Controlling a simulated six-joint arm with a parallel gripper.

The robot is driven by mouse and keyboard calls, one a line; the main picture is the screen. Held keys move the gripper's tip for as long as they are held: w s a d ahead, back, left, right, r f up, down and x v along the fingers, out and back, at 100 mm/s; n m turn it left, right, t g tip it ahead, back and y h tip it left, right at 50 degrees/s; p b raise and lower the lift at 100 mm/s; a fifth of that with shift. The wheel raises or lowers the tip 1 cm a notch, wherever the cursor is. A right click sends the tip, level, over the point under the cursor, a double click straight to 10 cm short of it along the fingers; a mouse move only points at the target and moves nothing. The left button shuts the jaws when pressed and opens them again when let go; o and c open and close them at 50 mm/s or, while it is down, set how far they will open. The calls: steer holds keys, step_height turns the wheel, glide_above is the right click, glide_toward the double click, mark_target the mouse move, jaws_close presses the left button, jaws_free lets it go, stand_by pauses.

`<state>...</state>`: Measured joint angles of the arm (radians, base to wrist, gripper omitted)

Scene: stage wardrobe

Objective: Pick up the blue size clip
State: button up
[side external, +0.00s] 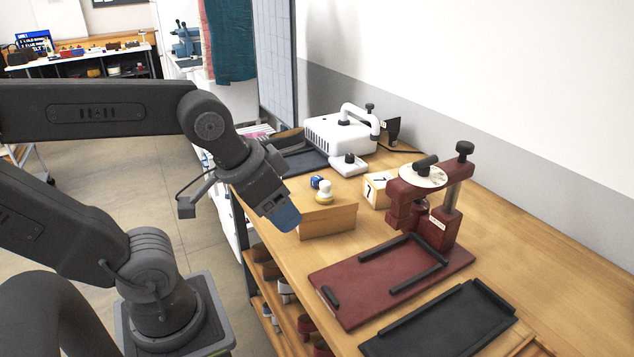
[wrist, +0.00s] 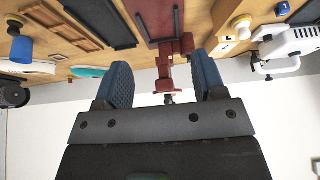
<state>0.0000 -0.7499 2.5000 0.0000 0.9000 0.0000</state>
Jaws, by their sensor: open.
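The blue size clip (side external: 316,182) is a small blue piece with a pale mark, on top of the cardboard box (side external: 328,221) beside a cream knob-shaped piece. In the wrist view the blue clip (wrist: 283,9) shows near the top right edge, well outside the space between the fingers. My gripper (side external: 284,217) has blue fingers and hangs at the left side of the box, apart from the clip. In the wrist view my gripper (wrist: 160,82) is open, with nothing between its fingers.
The cream knob (side external: 324,194) is close to the clip. A numbered wooden block (side external: 376,190), a white machine (side external: 340,136) and a dark red press (side external: 428,208) stand around the box. A black tray (side external: 440,322) lies nearer. Free bench surface lies right of the press.

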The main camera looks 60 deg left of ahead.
steer(key=w+a+r+m+g+y, duration=0.1)
steer(key=w+a+r+m+y, duration=0.25)
steer(key=w, duration=0.65)
steer(key=m+g, duration=0.5)
steer(key=m, duration=0.8)
glide_above(317, 177)
steer(key=d, duration=0.3)
steer(key=shift+y, duration=0.45)
steer(key=f, duration=1.4)
steer(key=w+f, duration=0.1)
steer(key=f, duration=0.5)
steer(key=shift+a+f, duration=0.15)
steer(key=shift+f, duration=0.25)
steer(key=shift+s+x, duration=0.2)
steer(key=shift+x, duration=1.25)
steer(key=shift+s+x, duration=0.15)
steer(key=shift+x, duration=1.25)
steer(key=shift+a, duration=0.15)
steer(key=shift+c, duration=0.3)
steer(key=shift+r, duration=0.1)
steer(key=c, duration=0.9)
